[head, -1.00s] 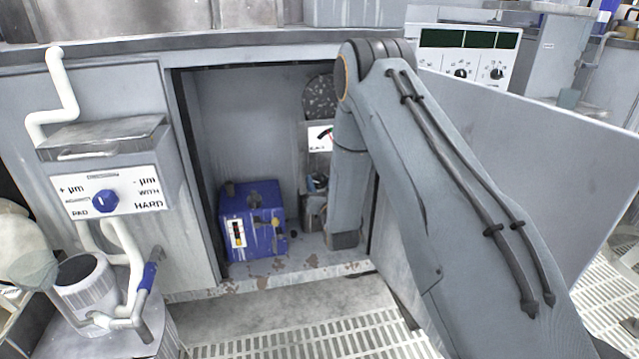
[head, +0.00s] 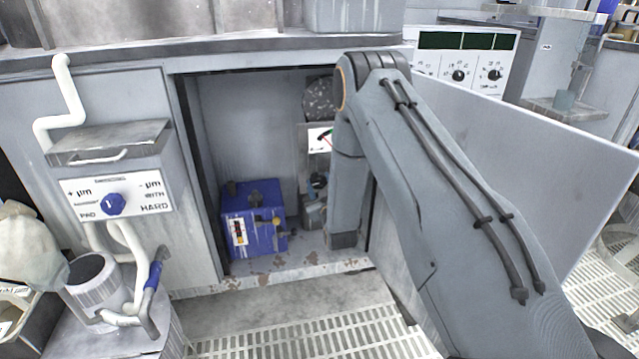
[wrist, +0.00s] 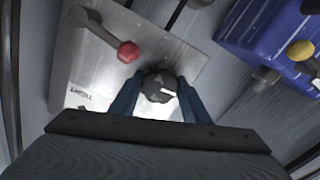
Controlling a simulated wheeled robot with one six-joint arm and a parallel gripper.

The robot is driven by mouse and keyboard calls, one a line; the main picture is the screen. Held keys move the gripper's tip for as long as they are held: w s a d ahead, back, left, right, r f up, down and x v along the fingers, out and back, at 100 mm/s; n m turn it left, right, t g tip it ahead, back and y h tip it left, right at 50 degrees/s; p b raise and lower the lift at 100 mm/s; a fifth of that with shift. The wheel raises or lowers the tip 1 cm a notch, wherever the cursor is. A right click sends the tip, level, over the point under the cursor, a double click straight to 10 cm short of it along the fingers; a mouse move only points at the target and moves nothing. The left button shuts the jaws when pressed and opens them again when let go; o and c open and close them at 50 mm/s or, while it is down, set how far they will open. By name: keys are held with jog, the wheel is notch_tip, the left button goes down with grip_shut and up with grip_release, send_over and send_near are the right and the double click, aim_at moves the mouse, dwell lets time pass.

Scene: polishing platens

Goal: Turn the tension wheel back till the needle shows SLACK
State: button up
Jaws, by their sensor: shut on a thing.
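The tension wheel (wrist: 160,88) is a small dark knob with a white mark, on a pale metal plate (wrist: 85,75) in the wrist view. My gripper (wrist: 158,98) is shut on it, one blue finger on each side. The word TIGHT is printed on the plate to the lower left, upside down.
A lever with a red ball (wrist: 128,52) stands on the plate close to my fingers. A blue box (head: 252,220) with a yellow knob sits on the cabinet floor, left of the plate. The cabinet's open door (head: 520,170) is to the right of my arm.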

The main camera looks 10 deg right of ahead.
dwell(0.4)
jog(key=o, duration=0.8)
jog(key=shift+c, duration=0.2)
jog(key=s+p, duration=0.1)
jog(key=s, duration=0.7)
jog(key=shift+p, duration=0.4)
